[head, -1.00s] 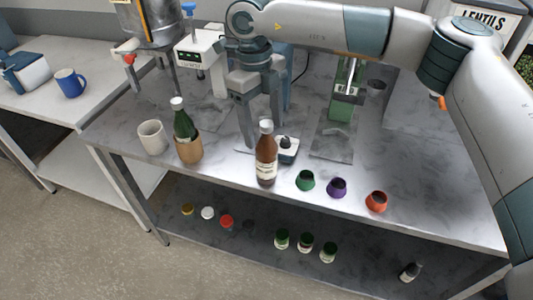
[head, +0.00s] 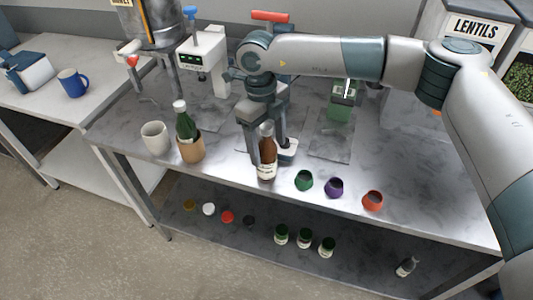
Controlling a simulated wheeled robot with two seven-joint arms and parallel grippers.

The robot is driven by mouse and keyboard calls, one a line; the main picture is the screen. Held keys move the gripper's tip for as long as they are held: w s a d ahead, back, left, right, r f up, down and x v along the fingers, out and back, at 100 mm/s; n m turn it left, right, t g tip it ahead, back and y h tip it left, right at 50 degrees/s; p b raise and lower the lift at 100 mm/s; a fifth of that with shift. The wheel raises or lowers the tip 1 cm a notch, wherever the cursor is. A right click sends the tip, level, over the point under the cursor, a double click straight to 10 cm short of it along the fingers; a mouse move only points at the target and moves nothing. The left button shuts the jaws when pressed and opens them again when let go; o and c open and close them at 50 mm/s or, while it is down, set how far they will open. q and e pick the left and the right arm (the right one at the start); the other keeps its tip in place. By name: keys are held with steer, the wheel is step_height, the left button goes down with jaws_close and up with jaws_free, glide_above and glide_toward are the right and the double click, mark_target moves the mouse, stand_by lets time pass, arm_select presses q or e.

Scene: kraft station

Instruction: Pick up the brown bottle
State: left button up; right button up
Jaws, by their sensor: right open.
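The brown bottle (head: 267,168) stands upright near the front edge of the metal table. It has a pale label low on its body. My right gripper (head: 269,152) is open and points down at the bottle. One finger shows at the left of the bottle's neck and the other at its right and a little behind. I cannot tell whether either finger touches the glass. My left gripper is not in view.
A green bottle (head: 184,124) in a tan holder (head: 191,150) and a white mug (head: 155,138) stand to the left. Green (head: 303,181), purple (head: 334,188) and orange (head: 372,200) small pots line the front edge at the right.

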steer(key=shift+f, duration=0.2)
stand_by(0.3)
jaws_close()
steer(key=shift+r, duration=0.15)
